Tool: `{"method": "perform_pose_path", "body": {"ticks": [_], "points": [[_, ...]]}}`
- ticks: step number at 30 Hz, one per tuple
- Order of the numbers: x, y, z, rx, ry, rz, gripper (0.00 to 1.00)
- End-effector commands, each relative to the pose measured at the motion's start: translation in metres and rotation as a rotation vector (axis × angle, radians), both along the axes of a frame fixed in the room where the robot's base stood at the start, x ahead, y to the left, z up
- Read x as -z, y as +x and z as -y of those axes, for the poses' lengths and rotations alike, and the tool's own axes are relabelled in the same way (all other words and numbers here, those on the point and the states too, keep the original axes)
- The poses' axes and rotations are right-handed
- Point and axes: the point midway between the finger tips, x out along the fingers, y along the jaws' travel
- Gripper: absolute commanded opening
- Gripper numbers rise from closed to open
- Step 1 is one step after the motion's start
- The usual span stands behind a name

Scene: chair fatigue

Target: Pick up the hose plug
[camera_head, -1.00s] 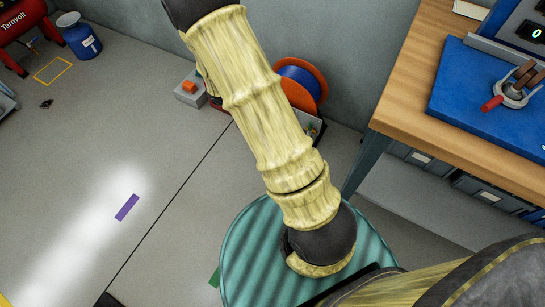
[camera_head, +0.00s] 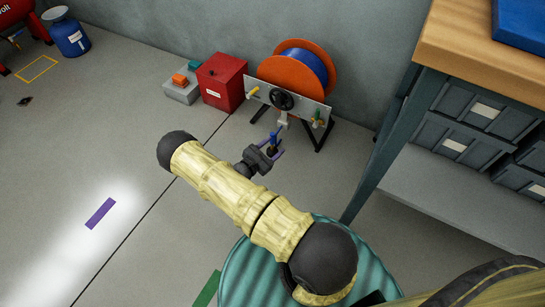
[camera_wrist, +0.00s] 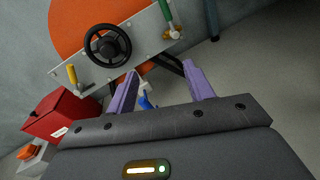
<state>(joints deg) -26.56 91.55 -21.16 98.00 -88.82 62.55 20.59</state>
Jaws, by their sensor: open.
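A small blue piece, which looks like the hose plug (camera_head: 273,137), is low in front of the reel stand in the head view. It also shows between my fingers in the wrist view (camera_wrist: 146,102), below a small white part and partly hidden by my gripper body. My gripper (camera_head: 278,144) has its purple fingers spread and pointing toward the stand. In the wrist view my gripper (camera_wrist: 159,69) is open, with the blue piece toward the left finger. I cannot tell whether a finger touches it.
The reel (camera_head: 305,68) has orange flanges and blue hose. Its grey panel (camera_head: 305,106) carries a black handwheel (camera_head: 282,99) and yellow and green handles. A red box (camera_head: 222,82) stands left of it. A workbench (camera_head: 465,60) is at right. Open floor lies left.

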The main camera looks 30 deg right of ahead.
Motion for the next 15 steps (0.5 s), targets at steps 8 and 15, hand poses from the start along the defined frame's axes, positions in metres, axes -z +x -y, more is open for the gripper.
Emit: {"method": "perform_pose_path", "body": {"ticks": [8, 15], "points": [[0.141, 0.021, -0.022, -0.351, -0.160, -0.085, 0.52], [0.181, 0.025, -0.036, -0.494, -0.206, -0.112, 0.52]]}}
